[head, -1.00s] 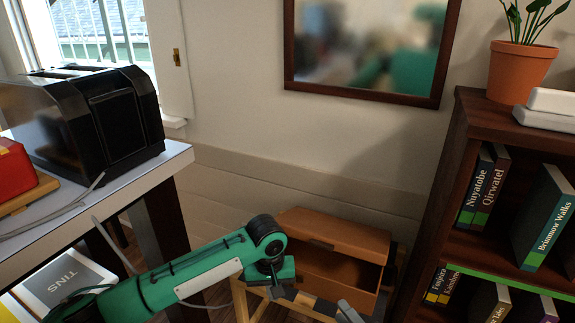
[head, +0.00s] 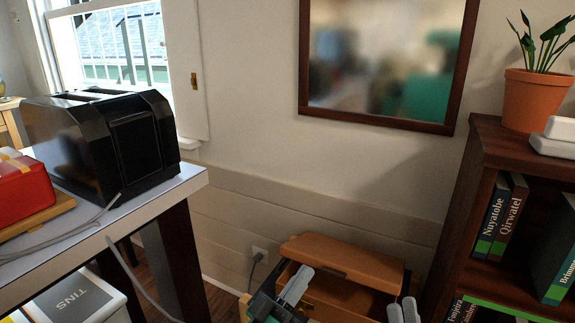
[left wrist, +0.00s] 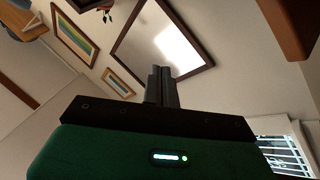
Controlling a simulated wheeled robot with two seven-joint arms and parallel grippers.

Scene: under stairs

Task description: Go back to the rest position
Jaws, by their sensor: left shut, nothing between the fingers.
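My left gripper (head: 297,285) shows at the bottom of the head view, in front of an orange-brown wooden box (head: 345,262) with an open front. Its grey fingers are shut and empty. In the left wrist view the shut fingers (left wrist: 162,86) point towards the wall with nothing between them. My right gripper (head: 403,310) shows only as grey finger ends at the bottom edge of the head view, right of the left one. The rest of it is out of frame, and its opening is unclear.
A white-topped table (head: 150,207) with a black toaster (head: 105,145) and a red object (head: 22,190) stands left. A dark bookshelf (head: 487,160) with books and a potted plant (head: 535,100) stands right. A framed mirror (head: 385,60) hangs between them.

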